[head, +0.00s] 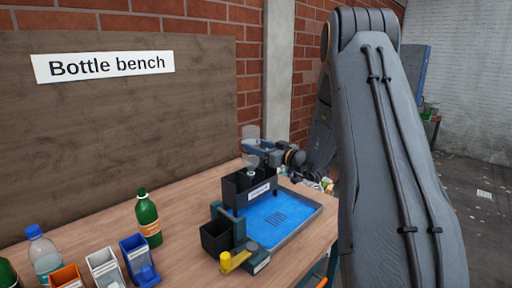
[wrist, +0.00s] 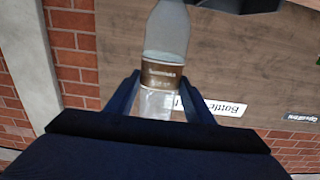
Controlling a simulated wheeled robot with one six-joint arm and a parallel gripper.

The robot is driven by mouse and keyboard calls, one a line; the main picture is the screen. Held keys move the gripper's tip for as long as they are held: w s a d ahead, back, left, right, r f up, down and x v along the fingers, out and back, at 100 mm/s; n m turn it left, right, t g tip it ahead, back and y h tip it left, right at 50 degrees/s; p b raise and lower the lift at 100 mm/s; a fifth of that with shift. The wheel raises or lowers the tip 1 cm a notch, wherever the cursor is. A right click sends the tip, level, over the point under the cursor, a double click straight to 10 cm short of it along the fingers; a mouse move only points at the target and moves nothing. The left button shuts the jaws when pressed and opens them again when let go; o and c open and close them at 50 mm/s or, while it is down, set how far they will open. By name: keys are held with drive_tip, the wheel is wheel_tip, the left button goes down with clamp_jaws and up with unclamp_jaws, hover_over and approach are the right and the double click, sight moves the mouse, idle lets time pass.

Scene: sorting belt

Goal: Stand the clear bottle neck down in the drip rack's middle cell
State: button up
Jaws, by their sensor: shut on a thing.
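The clear bottle (wrist: 166,35) with a brown label is held between the two fingers of my gripper (wrist: 160,95) in the wrist view. In the head view my gripper (head: 258,150) holds the bottle (head: 250,132) upright with its base up and neck down. The black drip rack (head: 235,193) with a white label is directly below. The neck is at about the height of the rack's top, near its middle. I cannot tell whether it is inside a cell. A dark edge (wrist: 240,5) shows beside the neck in the wrist view.
The rack stands by a blue tray (head: 300,212). A black box (head: 215,238) and a yellow-handled device (head: 235,261) are in front. A green bottle (head: 148,220), a blue-capped bottle (head: 44,255) and small orange, white and blue bins (head: 138,258) stand left. A bench board is behind.

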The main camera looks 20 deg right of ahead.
drive_tip(key=shift+f+b, duration=4.8)
drive_tip(key=shift+b, duration=0.4)
drive_tip(key=o, duration=1.2)
drive_tip(key=b, duration=0.2)
approach(255, 168)
drive_tip(key=shift+w+a+f, duration=0.15)
drive_tip(key=shift+w+a, duration=0.05)
drive_tip(key=shift+w, duration=0.55)
